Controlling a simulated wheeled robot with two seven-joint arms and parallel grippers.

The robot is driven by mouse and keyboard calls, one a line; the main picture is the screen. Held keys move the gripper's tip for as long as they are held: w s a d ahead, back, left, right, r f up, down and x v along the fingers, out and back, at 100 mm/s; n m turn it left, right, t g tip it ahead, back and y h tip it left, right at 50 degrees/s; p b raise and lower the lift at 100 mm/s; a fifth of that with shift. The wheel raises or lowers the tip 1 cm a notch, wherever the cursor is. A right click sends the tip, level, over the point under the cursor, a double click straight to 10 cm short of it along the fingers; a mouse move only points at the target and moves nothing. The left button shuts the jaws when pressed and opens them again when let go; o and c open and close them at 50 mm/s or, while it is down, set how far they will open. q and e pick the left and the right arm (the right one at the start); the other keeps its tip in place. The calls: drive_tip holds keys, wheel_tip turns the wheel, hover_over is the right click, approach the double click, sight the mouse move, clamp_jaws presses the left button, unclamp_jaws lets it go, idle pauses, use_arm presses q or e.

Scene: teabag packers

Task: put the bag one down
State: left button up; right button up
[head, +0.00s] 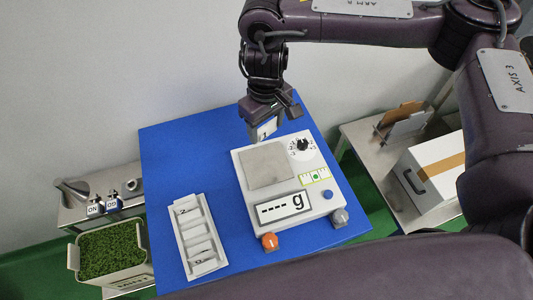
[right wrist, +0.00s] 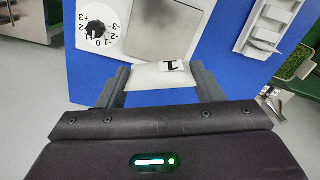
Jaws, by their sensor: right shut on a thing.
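My right gripper (head: 266,122) is at the far edge of the blue table, just behind the scale. It is shut on bag one (right wrist: 158,77), a white bag with a "1" label, which shows between the two fingers in the right wrist view. Bag one also shows in the head view (head: 266,129), partly hidden by the gripper. The white scale (head: 246,190) has a bare grey weighing plate (head: 267,165), a dial and a display reading "---- g". A white tray (head: 177,236) to its left holds several bags, with a "2" label visible. My left gripper is not in view.
The blue table (head: 160,150) has free room left of the scale and behind the tray. A tub of green leaves (head: 110,250) and ON/OFF switches (head: 104,206) stand at left. A white box (head: 432,168) sits on a side table at right.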

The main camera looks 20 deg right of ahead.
drive_tip(key=f+b, duration=0.1)
drive_tip(key=f, duration=0.7)
drive_tip(key=shift+a, duration=0.2)
drive_tip(key=shift+f, duration=0.7)
wheel_tip(320, 180, down, 2)
drive_tip(key=shift+f+b, duration=0.2)
drive_tip(key=shift+b, duration=0.2)
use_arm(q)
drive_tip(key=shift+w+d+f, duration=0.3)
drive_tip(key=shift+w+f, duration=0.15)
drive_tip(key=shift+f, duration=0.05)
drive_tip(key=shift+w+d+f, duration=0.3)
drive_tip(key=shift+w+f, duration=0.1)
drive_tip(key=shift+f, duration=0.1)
use_arm(e)
drive_tip(key=shift+f, duration=0.45)
drive_tip(key=shift+f, duration=0.15)
drive_tip(key=o, duration=0.9)
